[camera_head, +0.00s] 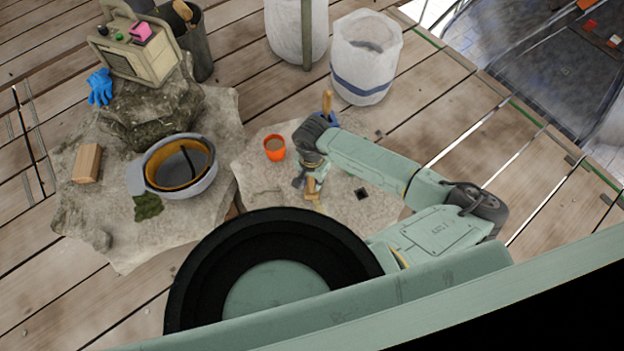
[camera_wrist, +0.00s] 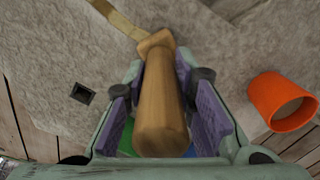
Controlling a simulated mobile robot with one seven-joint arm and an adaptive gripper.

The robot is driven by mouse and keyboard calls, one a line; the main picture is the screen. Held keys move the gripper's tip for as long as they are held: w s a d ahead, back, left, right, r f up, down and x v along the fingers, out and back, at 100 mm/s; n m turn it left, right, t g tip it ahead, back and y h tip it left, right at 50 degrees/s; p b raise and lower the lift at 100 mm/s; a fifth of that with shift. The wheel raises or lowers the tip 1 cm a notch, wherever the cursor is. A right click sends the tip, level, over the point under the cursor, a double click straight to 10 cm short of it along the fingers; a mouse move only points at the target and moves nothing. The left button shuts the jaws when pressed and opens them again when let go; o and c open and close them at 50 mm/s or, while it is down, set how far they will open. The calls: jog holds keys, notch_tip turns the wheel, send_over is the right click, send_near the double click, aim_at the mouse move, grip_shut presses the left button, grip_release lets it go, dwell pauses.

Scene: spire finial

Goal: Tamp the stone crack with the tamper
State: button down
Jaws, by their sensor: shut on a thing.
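My gripper (camera_head: 312,182) is low over the pale stone slab (camera_head: 345,210) in the middle. In the wrist view its purple-padded fingers (camera_wrist: 163,108) are shut on a wooden tool (camera_wrist: 158,95), which I take as the tamper. Its rounded grip is near the camera and its wider wooden end points at the stone. A tan strip (camera_wrist: 118,18) on the stone runs up to that end; it may be the crack, and I cannot tell if they touch. The strip also shows in the head view (camera_head: 319,207). The gripper partly hides the tool there.
An orange cup (camera_head: 275,148) stands on the slab left of my gripper. A small dark square (camera_head: 362,193) lies to its right. A wooden-handled tool (camera_head: 327,102) stands behind my arm.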

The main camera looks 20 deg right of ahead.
jog(key=shift+s, duration=0.25)
jog(key=shift+s+d+f+b, duration=0.1)
jog(key=shift+s+b, duration=0.05)
jog(key=shift+s, duration=0.6)
jog(key=shift+s+d+f+b, duration=0.1)
jog(key=shift+s+b, duration=0.05)
jog(key=shift+s, duration=0.55)
jog(key=shift+s, duration=0.1)
jog(key=shift+s, duration=0.2)
jog(key=shift+s+d+r, duration=0.1)
jog(key=shift+s+d, duration=0.1)
jog(key=shift+s, duration=0.95)
jog(key=shift+s, duration=0.55)
jog(key=shift+s+b, duration=0.3)
jog(key=shift+s, duration=0.05)
jog(key=shift+s+d+r, duration=0.15)
jog(key=shift+s, duration=0.35)
jog(key=shift+s, duration=0.25)
